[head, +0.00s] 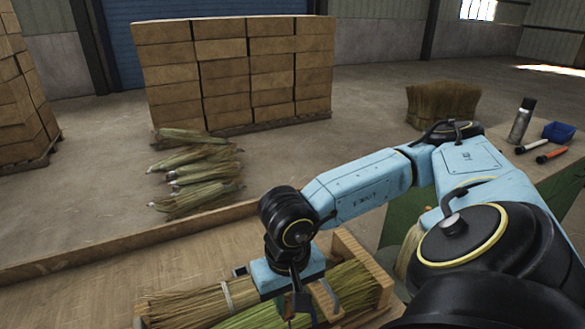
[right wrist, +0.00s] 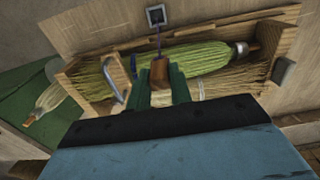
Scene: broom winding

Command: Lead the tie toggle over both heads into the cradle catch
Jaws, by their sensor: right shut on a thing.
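My right gripper (right wrist: 162,85) is shut on a brown toggle (right wrist: 160,70), over the heads. A thin dark cord runs from the toggle to a small square plate (right wrist: 156,16). A grey metal catch (right wrist: 116,80) is left of the toggle, apart from it. My left gripper is not in view.
A workbench (head: 540,150) at right holds a dark bottle (head: 522,119), a blue bin (head: 559,131) and hand tools. Straw bundles (head: 195,175) lie on the floor beyond the table's raised edge (head: 130,243). Stacked cartons (head: 235,70) stand behind. The tabletop left of the cradle is clear.

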